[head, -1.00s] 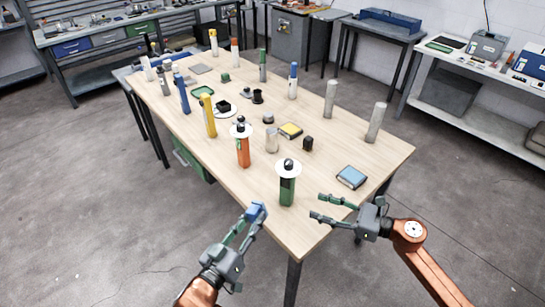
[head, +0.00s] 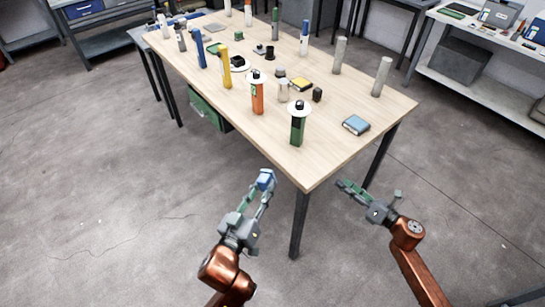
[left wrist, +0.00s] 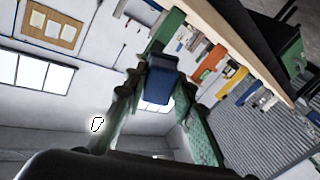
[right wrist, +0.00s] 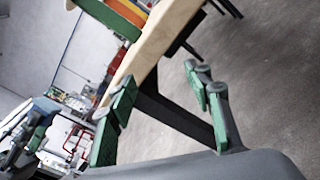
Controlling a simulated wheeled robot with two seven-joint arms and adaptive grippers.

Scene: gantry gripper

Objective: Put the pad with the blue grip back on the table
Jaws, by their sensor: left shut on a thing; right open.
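My left gripper (head: 262,188) is shut on a small pad with a blue grip (head: 266,178). It holds the pad in the air, off the table's near left edge. In the left wrist view the blue grip (left wrist: 161,77) sits between the green-padded fingers; the rest of the pad is mostly hidden. The wooden table (head: 330,157) stands beyond the gripper. My right gripper (head: 368,190) is open and empty off the near right corner; its spread fingers also show in the right wrist view (right wrist: 160,98).
Grey cylinders (head: 382,76) stand at right. Bare wood lies between.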

